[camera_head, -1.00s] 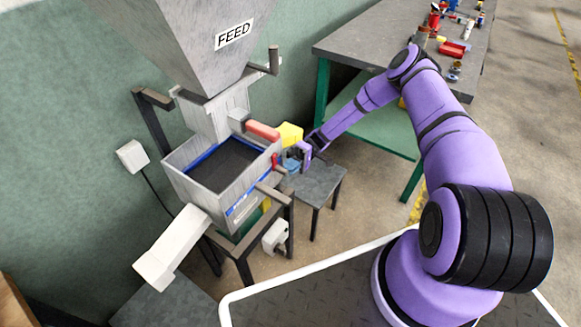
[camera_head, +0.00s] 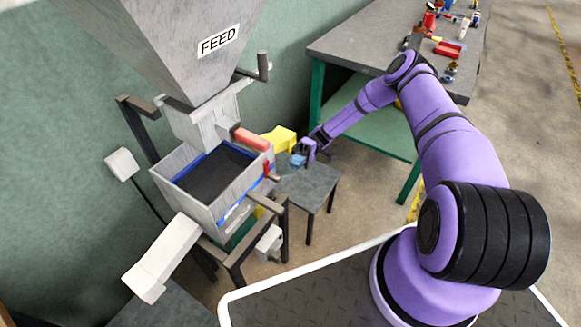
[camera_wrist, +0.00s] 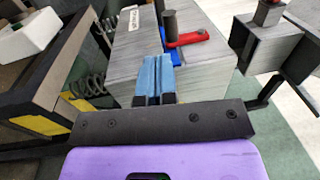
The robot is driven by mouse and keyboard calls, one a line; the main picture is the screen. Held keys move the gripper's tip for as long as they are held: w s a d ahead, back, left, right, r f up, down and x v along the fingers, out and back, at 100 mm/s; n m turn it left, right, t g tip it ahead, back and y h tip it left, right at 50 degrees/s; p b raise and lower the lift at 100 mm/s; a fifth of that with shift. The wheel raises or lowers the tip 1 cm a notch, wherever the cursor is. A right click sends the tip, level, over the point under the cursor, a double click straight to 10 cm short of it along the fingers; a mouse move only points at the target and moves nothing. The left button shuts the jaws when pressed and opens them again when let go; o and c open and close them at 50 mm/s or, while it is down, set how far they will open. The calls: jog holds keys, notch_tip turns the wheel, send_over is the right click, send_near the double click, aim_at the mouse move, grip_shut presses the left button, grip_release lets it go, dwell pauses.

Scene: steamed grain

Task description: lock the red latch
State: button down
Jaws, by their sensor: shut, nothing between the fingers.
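The red latch (camera_head: 267,168) is on the right side of the grey box (camera_head: 205,200), near its top rim. In the wrist view the red latch (camera_wrist: 190,40) is a short red lever with a dark upright knob, lying beside a blue strip. My gripper (camera_head: 298,160) is to the right of the box, apart from the latch. In the wrist view my gripper's blue fingers (camera_wrist: 155,75) are together and empty. They point at the box wall, with the latch ahead and slightly right.
A yellow spout (camera_head: 280,138) sticks out close to my gripper. A red-handled part (camera_head: 250,139) sits above the box, under the FEED hopper (camera_head: 180,45). A grey stool (camera_head: 312,183) is below. Dark frame bars and a spring (camera_wrist: 90,88) lie left in the wrist view.

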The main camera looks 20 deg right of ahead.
jog(key=v, duration=0.6)
jog(key=shift+f, duration=0.3)
jog(key=shift+d, duration=0.1)
notch_tip(320, 180, up, 19)
jog(key=w+t+h, duration=0.1)
jog(key=w+h, duration=0.1)
jog(key=h, duration=0.5)
jog(key=s+a+r+m+t+h, duration=0.1)
jog(key=s+r+t+h, duration=0.2)
jog(key=r, duration=0.7)
jog(key=s+a+r+m+t+h, duration=0.15)
jog(key=s+r, duration=0.35)
jog(key=r, duration=0.5)
jog(key=s+r+m+t+h, duration=0.2)
jog(key=s+r+t+h, duration=0.25)
jog(key=s+r, duration=0.75)
jog(key=s+d+r+m+t, duration=0.2)
jog(key=s+t, duration=0.4)
jog(key=s, duration=0.9)
jog(key=shift+s+r+m, duration=0.35)
jog(key=shift+r, duration=0.1)
jog(key=shift+d, duration=0.1)
